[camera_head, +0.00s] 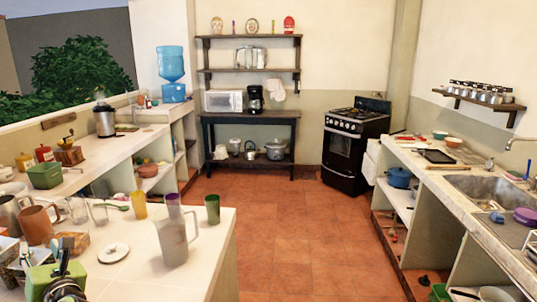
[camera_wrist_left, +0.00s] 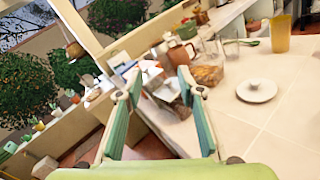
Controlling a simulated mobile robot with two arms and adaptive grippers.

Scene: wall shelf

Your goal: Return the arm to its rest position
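My left gripper (camera_head: 48,252) is at the lower left of the head view, at the near left end of the counter. In the left wrist view my left gripper (camera_wrist_left: 158,88) has its two fingers spread wide apart, with nothing held between them. Beyond the fingers are the counter (camera_wrist_left: 245,125) and, past its edge, green plants. The exact gap between the fingertips and the items on the counter is hard to tell. My right gripper is in neither view.
Close by on the counter stand a brown mug (camera_head: 38,225), a clear pitcher (camera_head: 173,243), a white lid (camera_head: 113,252) and coloured cups, including a green cup (camera_head: 212,208). The tiled floor (camera_head: 280,225) in the middle is clear. A black stove (camera_head: 345,150) stands at the back.

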